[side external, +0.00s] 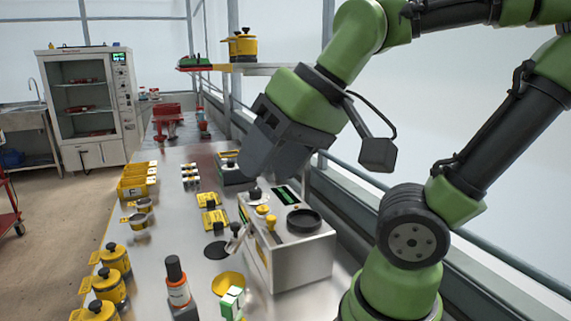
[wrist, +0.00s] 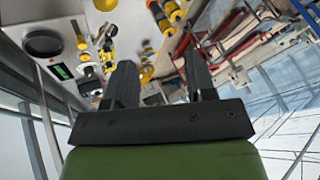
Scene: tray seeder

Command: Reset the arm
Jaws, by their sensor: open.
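My gripper (side external: 258,150) hangs in the air above the back part of the bench, angled down and left in the side external view. In the wrist view its two dark fingers (wrist: 160,80) stand apart with nothing between them. The green arm is bent over the right side of the bench. Below the gripper is the white tray seeder machine (side external: 300,262), with a black round dish (side external: 303,221) and a green display on top. In the wrist view the machine (wrist: 50,18) shows at the upper left.
The metal bench (side external: 180,222) holds yellow pots (side external: 115,258) along its left edge, a dark-capped bottle (side external: 178,285) in front, and yellow bins (side external: 135,187) farther back. A shelf (side external: 262,69) carries another yellow pot. Window rails run along the right. The air left of my gripper is clear.

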